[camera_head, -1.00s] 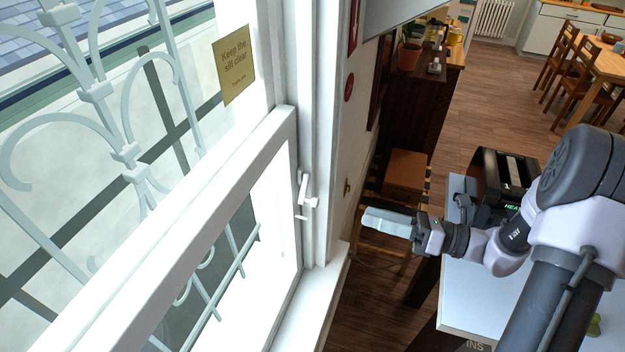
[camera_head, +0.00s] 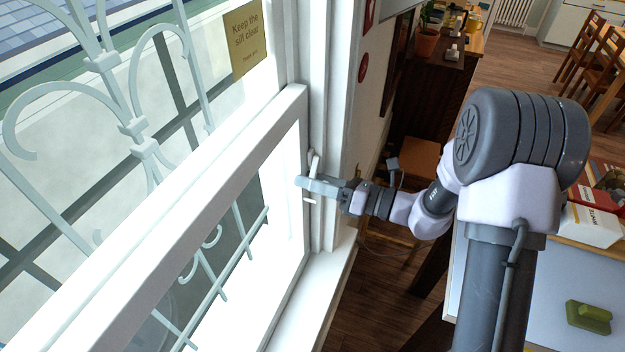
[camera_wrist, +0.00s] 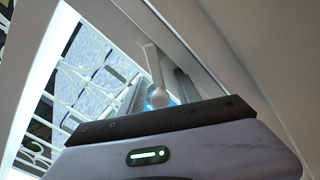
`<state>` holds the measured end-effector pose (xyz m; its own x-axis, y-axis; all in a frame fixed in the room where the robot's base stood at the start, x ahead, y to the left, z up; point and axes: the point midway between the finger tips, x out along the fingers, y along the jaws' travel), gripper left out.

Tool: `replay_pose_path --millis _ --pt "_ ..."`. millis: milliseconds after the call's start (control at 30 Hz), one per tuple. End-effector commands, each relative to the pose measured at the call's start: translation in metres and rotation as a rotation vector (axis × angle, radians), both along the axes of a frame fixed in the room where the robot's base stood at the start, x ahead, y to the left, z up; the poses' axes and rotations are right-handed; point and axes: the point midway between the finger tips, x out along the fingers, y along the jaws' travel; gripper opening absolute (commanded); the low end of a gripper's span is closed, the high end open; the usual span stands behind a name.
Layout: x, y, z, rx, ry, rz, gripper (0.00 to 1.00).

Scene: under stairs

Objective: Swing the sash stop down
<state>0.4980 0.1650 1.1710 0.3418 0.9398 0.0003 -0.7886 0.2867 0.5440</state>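The sash stop (camera_head: 314,163) is a small white lever on the window's side frame, with its arm pointing up. A short white peg (camera_head: 309,200) shows just below it. My gripper (camera_head: 312,186) reaches in from the right, its pale fingers level with the stop's lower end and hiding that part. In the wrist view the stop (camera_wrist: 154,66) runs down between my two grey fingers, its rounded end (camera_wrist: 158,97) between them. The fingers stand apart, one on each side. I cannot tell whether either touches it.
The white sash rail (camera_head: 190,215) crosses on the left, with a scrolled metal grille (camera_head: 140,140) outside. A yellow notice (camera_head: 244,40) is on the glass. The sill (camera_head: 325,290) is clear. On the right are a worktop with a green block (camera_head: 588,316) and boxes (camera_head: 592,222).

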Motion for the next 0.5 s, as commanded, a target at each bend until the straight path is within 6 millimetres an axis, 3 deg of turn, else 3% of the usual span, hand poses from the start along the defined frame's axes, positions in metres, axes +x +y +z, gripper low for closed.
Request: replay_pose_path --millis 67,233,500 --pt "0.0000 -0.0001 0.0000 0.000 0.000 0.000 0.36" --pt "-0.0001 -0.0003 0.0000 0.000 0.000 0.000 0.02" --pt "0.0002 -0.0005 -0.0008 -0.003 -0.008 0.000 0.00"
